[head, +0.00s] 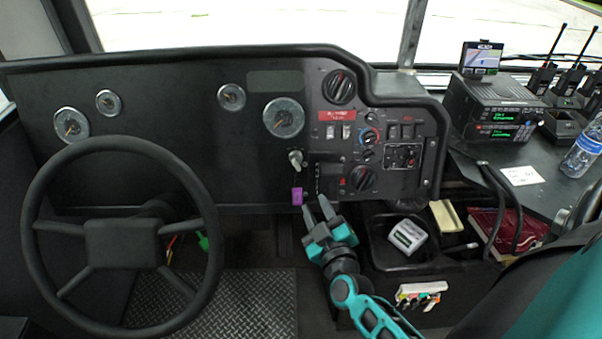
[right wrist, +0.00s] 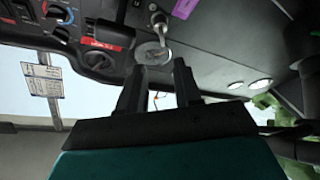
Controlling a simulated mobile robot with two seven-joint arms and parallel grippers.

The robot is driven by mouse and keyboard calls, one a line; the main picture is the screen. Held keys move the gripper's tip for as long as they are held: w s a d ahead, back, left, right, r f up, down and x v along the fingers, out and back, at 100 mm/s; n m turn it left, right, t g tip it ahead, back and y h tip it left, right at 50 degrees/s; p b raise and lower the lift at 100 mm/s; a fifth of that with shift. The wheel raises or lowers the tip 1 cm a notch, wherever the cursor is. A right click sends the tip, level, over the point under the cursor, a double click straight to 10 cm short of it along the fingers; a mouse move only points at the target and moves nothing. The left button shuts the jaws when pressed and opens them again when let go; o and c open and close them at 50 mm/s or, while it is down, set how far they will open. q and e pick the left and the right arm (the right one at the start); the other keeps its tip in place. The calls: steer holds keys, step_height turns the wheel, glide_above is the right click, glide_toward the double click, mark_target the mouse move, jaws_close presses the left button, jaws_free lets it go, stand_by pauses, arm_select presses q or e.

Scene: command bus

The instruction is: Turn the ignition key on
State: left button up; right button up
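The silver ignition key (head: 296,159) sits in the black dashboard right of the round gauges, with a purple tag (head: 297,196) hanging below it. In the right wrist view the key (right wrist: 158,22) shows at the top, with the purple tag (right wrist: 185,8) beside it. My right gripper (head: 317,208) is below and slightly right of the key, close to the tag in the picture. Its two fingers are apart with nothing between them, and in the right wrist view the fingertips (right wrist: 158,68) point toward the dashboard. My left gripper is not in view.
The steering wheel (head: 122,238) stands at the left. A switch panel (head: 395,150) with knobs is right of the key. A black console tray (head: 378,252) holding a white device (head: 407,236) lies right of my gripper. Radio units (head: 495,105) and a bottle (head: 582,150) are farther right.

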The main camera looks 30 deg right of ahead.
mark_target(298, 168)
steer(key=b+x, duration=0.2)
steer(key=x, duration=1)
steer(key=shift+w, duration=0.65)
steer(key=shift+w+d, duration=0.1)
steer(key=shift+w, duration=0.05)
jaws_close()
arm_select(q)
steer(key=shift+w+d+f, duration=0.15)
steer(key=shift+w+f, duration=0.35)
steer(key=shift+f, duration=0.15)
arm_select(e)
steer(key=shift+r, duration=0.1)
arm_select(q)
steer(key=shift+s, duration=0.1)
arm_select(e)
steer(key=shift+w+r, duration=0.1)
steer(key=shift+r, duration=0.05)
